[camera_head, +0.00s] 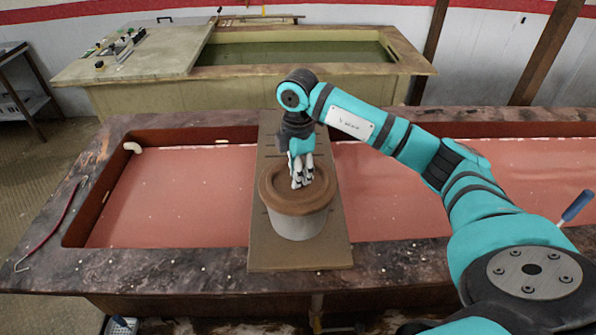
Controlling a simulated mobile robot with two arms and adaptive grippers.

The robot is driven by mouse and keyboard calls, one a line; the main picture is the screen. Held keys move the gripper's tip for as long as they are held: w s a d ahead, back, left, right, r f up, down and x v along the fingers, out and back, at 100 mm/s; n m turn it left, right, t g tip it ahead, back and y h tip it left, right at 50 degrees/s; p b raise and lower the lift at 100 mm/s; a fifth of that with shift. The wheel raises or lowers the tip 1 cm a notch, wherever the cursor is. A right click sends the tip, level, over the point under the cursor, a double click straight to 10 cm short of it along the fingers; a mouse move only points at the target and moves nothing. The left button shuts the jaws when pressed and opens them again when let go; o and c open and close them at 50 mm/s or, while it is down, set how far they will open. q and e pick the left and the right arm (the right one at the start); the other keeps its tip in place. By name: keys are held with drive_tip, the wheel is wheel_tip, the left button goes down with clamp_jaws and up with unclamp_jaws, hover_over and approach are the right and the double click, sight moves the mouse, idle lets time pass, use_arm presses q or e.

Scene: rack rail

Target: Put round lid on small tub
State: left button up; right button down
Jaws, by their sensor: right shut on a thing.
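The round brown lid (282,203) is at the top of the small grey tub (298,223), which stands on a board laid across the basin. My right gripper (301,182) points down at the lid's middle and is shut on it. The lid covers the tub's mouth in this view. I cannot tell whether the lid rests fully on the rim or is held slightly above it. The fingers hide the part of the lid that they grip. My left gripper is not in view.
The grey-brown board (300,257) spans a basin of reddish liquid (180,200) with a dark, worn rim. A blue-handled tool (576,206) is at the right and a red hooked rod (50,228) at the left. A second tank (250,97) stands behind.

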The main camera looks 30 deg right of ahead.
drive_tip(key=shift+c, duration=2.3)
unclamp_jaws()
drive_tip(key=shift+r, duration=0.1)
drive_tip(key=shift+r+p, duration=2.5)
drive_tip(key=shift+r, duration=0.95)
drive_tip(key=shift+s+f, duration=0.1)
